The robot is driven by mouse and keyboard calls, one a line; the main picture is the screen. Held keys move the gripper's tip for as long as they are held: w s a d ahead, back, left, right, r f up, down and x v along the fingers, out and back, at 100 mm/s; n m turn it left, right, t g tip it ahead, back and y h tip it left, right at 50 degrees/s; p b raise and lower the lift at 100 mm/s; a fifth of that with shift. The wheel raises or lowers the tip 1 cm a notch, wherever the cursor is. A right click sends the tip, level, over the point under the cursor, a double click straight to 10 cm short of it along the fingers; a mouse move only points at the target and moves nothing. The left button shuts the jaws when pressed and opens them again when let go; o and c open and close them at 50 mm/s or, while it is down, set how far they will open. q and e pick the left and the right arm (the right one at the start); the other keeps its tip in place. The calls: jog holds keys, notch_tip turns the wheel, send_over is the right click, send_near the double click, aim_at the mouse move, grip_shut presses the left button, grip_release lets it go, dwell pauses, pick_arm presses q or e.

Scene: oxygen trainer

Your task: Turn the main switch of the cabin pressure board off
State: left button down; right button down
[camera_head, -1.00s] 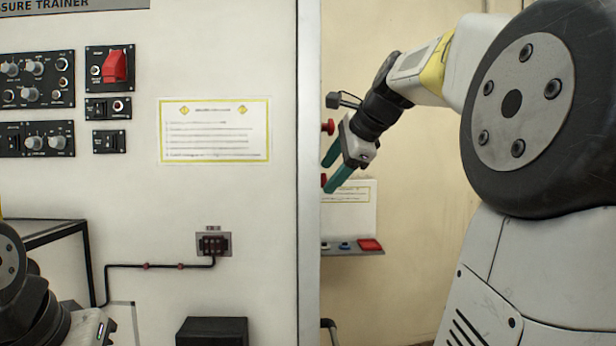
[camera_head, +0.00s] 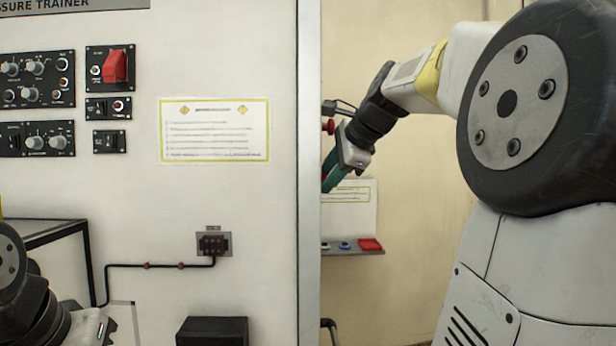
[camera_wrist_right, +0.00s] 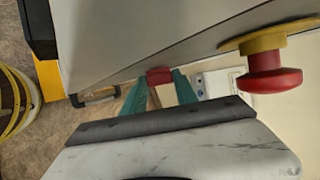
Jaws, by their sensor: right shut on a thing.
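My right gripper (camera_head: 331,172) is just beyond the vertical edge of the trainer panel, its green fingers partly hidden by that edge. In the right wrist view its fingers (camera_wrist_right: 159,84) are closed on a small red knob (camera_wrist_right: 159,75) on a pale board face. Whether this knob is the main switch cannot be read. A larger red mushroom button (camera_wrist_right: 272,78) on a yellow collar sits to the right, apart from the fingers; a red button (camera_head: 329,127) also shows above the gripper in the head view. Part of my left gripper (camera_head: 103,328) shows at lower left; its fingertips are unclear.
The trainer panel carries a red guarded switch (camera_head: 115,67), several dark control modules and an instruction sheet (camera_head: 214,131). A shelf (camera_head: 352,252) with a red item (camera_head: 370,244) stands below my right gripper. A yellow ringed object (camera_wrist_right: 18,100) is at left in the wrist view.

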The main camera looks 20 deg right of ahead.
notch_tip(320, 180, down, 3)
jog(key=n+t+y, duration=0.1)
jog(key=n+t, duration=0.1)
jog(key=t, duration=0.3)
jog(key=n+t+y, duration=0.2)
jog(key=n+t, duration=0.1)
jog(key=t, duration=0.2)
jog(key=n+t+y, duration=0.1)
jog(key=n+t, duration=0.2)
jog(key=t, duration=0.2)
jog(key=shift+a+r+y, duration=0.1)
jog(key=shift+a+y, duration=0.05)
jog(key=shift+y, duration=0.15)
dwell(0.9)
jog(key=shift+n, duration=0.3)
dwell(0.3)
jog(key=c, duration=1)
grip_release()
jog(key=shift+r+t, duration=0.1)
jog(key=shift+t, duration=0.2)
jog(key=shift+o, duration=0.2)
jog(key=v, duration=0.7)
jog(key=shift+s+d+f, duration=0.2)
jog(key=shift+f, duration=0.1)
